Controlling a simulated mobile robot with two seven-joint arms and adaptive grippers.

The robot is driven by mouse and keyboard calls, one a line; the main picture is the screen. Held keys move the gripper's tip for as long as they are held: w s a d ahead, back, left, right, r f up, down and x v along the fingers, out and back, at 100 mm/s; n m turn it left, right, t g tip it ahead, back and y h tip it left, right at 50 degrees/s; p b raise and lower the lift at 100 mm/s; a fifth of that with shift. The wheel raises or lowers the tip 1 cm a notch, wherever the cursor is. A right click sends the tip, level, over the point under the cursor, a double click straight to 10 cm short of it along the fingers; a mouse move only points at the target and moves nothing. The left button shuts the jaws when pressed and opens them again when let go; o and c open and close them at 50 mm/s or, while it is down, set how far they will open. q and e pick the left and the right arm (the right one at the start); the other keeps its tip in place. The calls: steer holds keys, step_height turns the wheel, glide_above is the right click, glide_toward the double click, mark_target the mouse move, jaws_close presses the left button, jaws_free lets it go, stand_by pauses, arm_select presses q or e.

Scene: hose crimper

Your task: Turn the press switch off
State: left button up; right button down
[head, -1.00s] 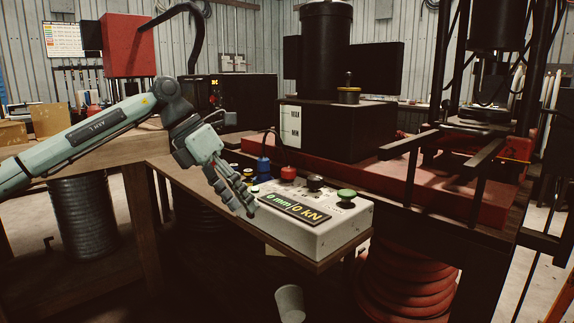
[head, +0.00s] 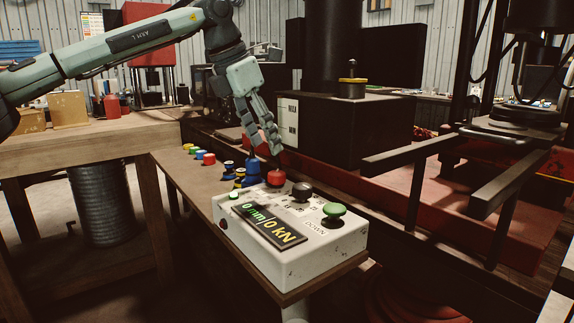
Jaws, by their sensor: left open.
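The white press control box (head: 300,262) sits on a wooden shelf. Its dark display (head: 268,226) is lit and reads 0 mm and 0 kN. On its top are a red knob (head: 275,178), a black knob (head: 302,191) and a green knob (head: 334,211) near the word DOWN. A small green button or light (head: 234,195) shows at its left corner, and a small dark red button (head: 222,224) on its left side. My left gripper (head: 271,147) is open and empty, pointing down just above the red knob; contact is not visible. My right gripper is out of view.
Blue and black-yellow fittings (head: 252,172) stand close behind the box. Several coloured caps (head: 202,155) lie on the shelf further left. The press's dark metal rails (head: 430,150) and red base (head: 475,215) are at the right. A wooden workbench (head: 90,148) is at the left.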

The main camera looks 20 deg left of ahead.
mark_target(276, 172)
arm_select(q)
steer(key=x, duration=0.6)
steer(key=shift+f+p, duration=0.1)
steer(key=shift+p, duration=0.2)
steer(key=shift+w+d+f, duration=0.1)
steer(key=shift+w+f, duration=0.05)
steer(key=shift+f, duration=0.4)
steer(key=shift+c, duration=1)
steer(key=c, duration=0.7)
steer(key=shift+c, duration=1.3)
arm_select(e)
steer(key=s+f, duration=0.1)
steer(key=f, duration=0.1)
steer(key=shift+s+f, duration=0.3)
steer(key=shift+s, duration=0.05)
